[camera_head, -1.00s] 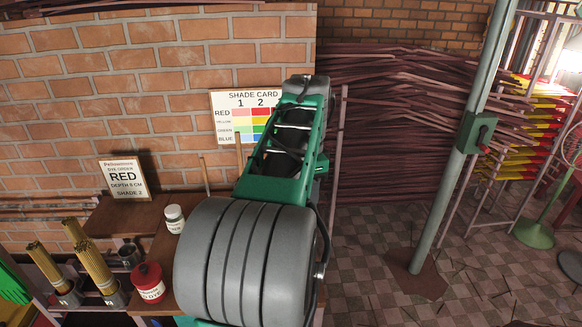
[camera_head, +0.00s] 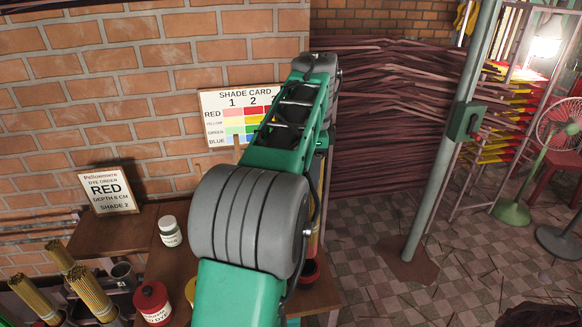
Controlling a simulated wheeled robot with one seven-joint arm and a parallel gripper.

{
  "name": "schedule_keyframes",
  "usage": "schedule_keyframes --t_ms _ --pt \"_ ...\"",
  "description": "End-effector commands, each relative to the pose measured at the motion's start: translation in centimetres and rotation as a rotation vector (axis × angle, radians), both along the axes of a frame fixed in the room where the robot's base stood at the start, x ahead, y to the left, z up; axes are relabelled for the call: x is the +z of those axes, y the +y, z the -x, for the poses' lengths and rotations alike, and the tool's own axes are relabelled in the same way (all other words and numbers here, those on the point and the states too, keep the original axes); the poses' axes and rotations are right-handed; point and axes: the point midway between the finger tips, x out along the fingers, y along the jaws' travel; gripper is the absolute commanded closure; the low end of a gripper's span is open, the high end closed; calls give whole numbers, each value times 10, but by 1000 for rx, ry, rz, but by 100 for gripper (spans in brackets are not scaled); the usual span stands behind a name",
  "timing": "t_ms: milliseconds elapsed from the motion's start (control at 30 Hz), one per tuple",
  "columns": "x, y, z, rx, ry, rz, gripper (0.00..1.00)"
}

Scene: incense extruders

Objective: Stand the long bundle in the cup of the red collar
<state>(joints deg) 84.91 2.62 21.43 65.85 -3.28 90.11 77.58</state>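Several tan stick bundles stand at the lower left: one at the left edge (camera_head: 35,298), a leaning one behind (camera_head: 60,255) and a thick one (camera_head: 90,292). I cannot tell which is the long bundle. A grey cup (camera_head: 124,277) beside them looks empty. A dark red round piece (camera_head: 311,272) shows partly behind my arm at the bench's right side. I cannot tell if it is the red collar's cup. My green and grey arm fills the middle of the view. My gripper is not visible.
A wooden bench (camera_head: 110,228) runs along the brick wall. It holds a red dye jar (camera_head: 152,303), a white-lidded jar (camera_head: 170,232) and an order sign (camera_head: 108,191) reading red. A shade card (camera_head: 238,115) is behind my arm. A post (camera_head: 445,150) and fan (camera_head: 563,125) stand right.

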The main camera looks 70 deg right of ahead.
Motion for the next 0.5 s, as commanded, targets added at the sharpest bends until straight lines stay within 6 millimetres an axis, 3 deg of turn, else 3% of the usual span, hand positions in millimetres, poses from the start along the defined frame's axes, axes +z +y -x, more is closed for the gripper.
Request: schedule_keyframes --t_ms 267,500 --pt "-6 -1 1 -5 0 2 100" --pt "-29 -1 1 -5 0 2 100"
